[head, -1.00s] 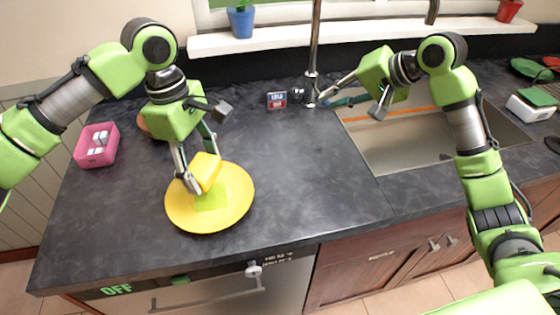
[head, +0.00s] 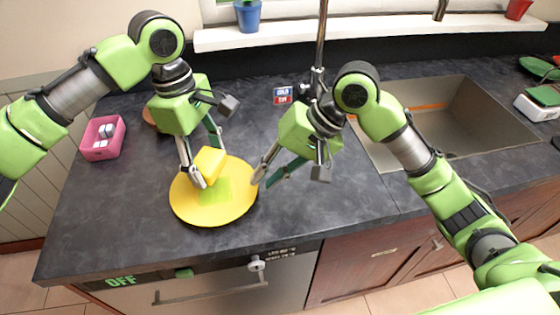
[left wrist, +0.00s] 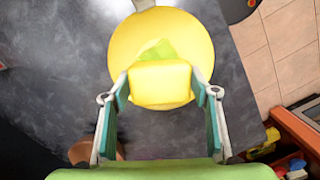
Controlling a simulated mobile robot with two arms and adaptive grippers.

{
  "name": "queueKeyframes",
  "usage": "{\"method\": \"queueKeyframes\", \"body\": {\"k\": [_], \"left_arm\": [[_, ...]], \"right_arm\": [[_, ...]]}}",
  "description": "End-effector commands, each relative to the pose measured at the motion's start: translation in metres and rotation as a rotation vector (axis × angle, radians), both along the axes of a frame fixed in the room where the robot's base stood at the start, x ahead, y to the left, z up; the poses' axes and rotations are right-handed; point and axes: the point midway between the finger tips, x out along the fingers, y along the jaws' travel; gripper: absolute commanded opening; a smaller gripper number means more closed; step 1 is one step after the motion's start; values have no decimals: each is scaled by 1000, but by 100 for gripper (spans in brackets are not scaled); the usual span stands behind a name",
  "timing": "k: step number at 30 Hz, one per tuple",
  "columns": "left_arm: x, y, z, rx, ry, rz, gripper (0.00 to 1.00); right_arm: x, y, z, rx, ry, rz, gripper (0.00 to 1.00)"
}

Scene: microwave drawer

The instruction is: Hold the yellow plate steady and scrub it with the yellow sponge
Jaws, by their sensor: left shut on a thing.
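The yellow plate (head: 235,207) lies on the dark counter, with a light green patch (head: 218,191) near its middle. My left gripper (head: 208,168) is shut on the yellow sponge (head: 209,163), held over the plate. The sponge also shows between the fingers in the left wrist view (left wrist: 160,84), covering part of the patch. Whether the sponge touches the plate is hard to tell. My right gripper (head: 262,184) is at the plate's right rim, its fingertips slightly apart. Whether the rim sits between them is unclear.
A pink box (head: 102,138) with white things stands at the counter's left, near a brown round thing (head: 150,117) partly hidden by my left arm. The sink (head: 450,115) is at the right. The counter behind the plate is mostly clear.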

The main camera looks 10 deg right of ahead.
Motion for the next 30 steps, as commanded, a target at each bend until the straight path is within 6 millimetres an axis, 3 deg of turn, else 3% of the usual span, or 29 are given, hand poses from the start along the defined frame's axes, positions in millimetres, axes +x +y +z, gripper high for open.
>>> {"method": "queueKeyframes", "body": {"k": [6, 12, 22, 24, 30], "left_arm": [[0, 0, 0, 0, 0, 0, 37], [0, 0, 0, 0, 0, 0, 37], [0, 0, 0, 0, 0, 0, 37], [0, 0, 0, 0, 0, 0, 37], [0, 0, 0, 0, 0, 0, 37]], "right_arm": [[4, 21, -31, 1, 1, 0, 17], [7, 30, -46, 1, 0, -1, 17], [7, 32, -48, 0, -2, -1, 17], [7, 31, -48, 0, -2, -1, 1], [7, 31, -49, -1, -1, -1, 0]]}}
